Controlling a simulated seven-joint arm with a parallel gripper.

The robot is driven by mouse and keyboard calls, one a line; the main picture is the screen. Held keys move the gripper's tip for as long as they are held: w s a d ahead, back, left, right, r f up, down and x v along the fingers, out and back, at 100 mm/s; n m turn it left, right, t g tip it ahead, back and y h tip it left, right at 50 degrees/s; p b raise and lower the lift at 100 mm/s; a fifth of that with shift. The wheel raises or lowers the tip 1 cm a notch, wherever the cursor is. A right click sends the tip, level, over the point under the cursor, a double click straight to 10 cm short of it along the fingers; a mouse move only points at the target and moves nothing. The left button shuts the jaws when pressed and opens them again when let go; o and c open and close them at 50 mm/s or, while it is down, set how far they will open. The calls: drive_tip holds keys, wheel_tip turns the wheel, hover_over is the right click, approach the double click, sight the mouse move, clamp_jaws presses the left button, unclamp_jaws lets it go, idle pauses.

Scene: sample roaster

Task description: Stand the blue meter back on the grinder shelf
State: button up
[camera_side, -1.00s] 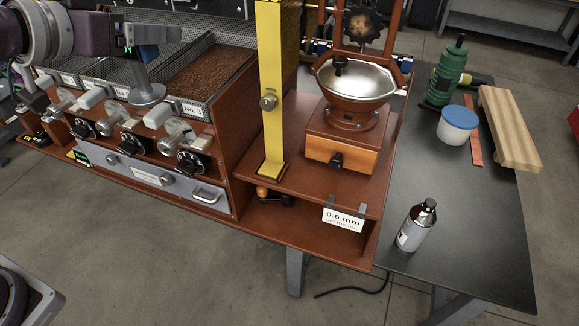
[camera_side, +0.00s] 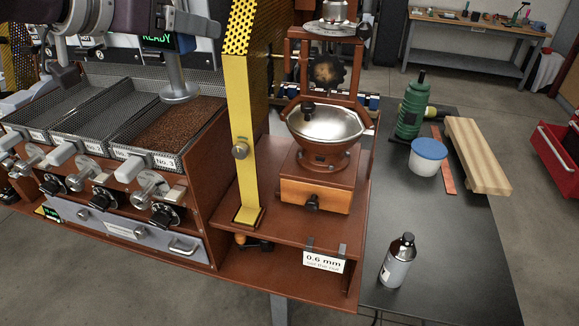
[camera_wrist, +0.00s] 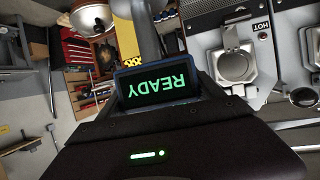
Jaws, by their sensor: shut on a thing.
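The blue meter, with a black screen reading READY in green, shows at the top left of the side view (camera_side: 157,40). In the wrist view the blue-rimmed meter (camera_wrist: 158,85) fills the middle, its text upside down. My gripper (camera_wrist: 160,103) is shut on it. A grey stem with a round foot hangs below the screen and appears to be part of the meter. The foot looks to be above the No. 3 tray, apart from the shelf. The brown grinder shelf (camera_side: 285,229) carries the grinder (camera_side: 320,155). My fingertips are partly hidden.
A yellow perforated panel (camera_side: 242,130) stands upright between the trays and the grinder. A tag reading 0.6 mm (camera_side: 323,262) hangs on the shelf's front edge. A bottle (camera_side: 397,262), a blue-lidded tub (camera_side: 427,157) and a wooden block (camera_side: 478,155) stand on the dark table.

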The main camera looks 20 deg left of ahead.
drive_tip(key=w+d+f+m+g+h, duration=0.1)
drive_tip(key=w+d, duration=0.1)
drive_tip(key=d, duration=0.6)
drive_tip(key=w+d+m+h, duration=0.2)
drive_tip(key=w+d, duration=0.1)
drive_tip(key=d, duration=0.6)
drive_tip(key=shift+n+y, duration=0.4)
drive_tip(key=shift+n, duration=0.1)
drive_tip(key=shift+w+a+f, duration=0.1)
drive_tip(key=shift+w+f, duration=0.1)
drive_tip(key=shift+f, duration=4.65)
drive_tip(key=shift+w+a+f, duration=0.1)
drive_tip(key=shift+w+f, duration=0.1)
drive_tip(key=shift+f, duration=4.65)
drive_tip(key=shift+w+a+f, duration=0.1)
drive_tip(key=shift+w+f, duration=0.1)
drive_tip(key=shift+f, duration=4.65)
